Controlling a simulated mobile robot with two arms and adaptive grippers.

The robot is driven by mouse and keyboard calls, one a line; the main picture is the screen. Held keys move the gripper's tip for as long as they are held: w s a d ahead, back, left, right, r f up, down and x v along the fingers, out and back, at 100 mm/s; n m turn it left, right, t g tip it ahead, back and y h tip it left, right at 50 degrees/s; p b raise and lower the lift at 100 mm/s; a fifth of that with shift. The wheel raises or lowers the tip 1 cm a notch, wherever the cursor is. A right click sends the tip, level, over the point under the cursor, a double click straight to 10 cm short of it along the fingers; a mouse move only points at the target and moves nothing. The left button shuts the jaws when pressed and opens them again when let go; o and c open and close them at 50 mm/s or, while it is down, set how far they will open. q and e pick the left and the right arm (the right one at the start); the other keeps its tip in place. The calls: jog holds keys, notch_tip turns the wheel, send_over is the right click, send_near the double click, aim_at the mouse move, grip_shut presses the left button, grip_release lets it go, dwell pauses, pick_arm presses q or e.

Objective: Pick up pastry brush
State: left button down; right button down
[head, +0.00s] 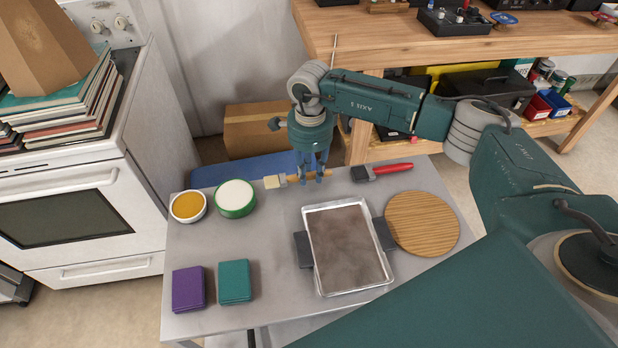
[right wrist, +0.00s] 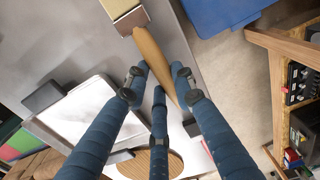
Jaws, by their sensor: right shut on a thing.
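The pastry brush (head: 273,181) has pale bristles, a metal band and a wooden handle. It lies level near the back edge of the grey table, bristles to the left; I cannot tell whether it touches the table. My right gripper (head: 311,179) points down over it, shut on the wooden handle. In the right wrist view the handle of the brush (right wrist: 149,50) runs between the blue fingers of the gripper (right wrist: 160,84), with the bristle end at the top. My left gripper is not in view.
A red-handled brush (head: 393,169) lies right of my gripper. A green-rimmed tub (head: 236,198) and a bowl of orange contents (head: 188,206) stand to the left. A metal tray (head: 347,249), round wooden board (head: 422,223), purple stack (head: 188,289) and teal stack (head: 235,281) are nearer.

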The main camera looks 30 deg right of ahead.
aim_at(310, 175)
notch_tip(310, 175, up, 18)
jog(key=b, duration=0.3)
jog(key=shift+f, duration=0.2)
dwell(2.1)
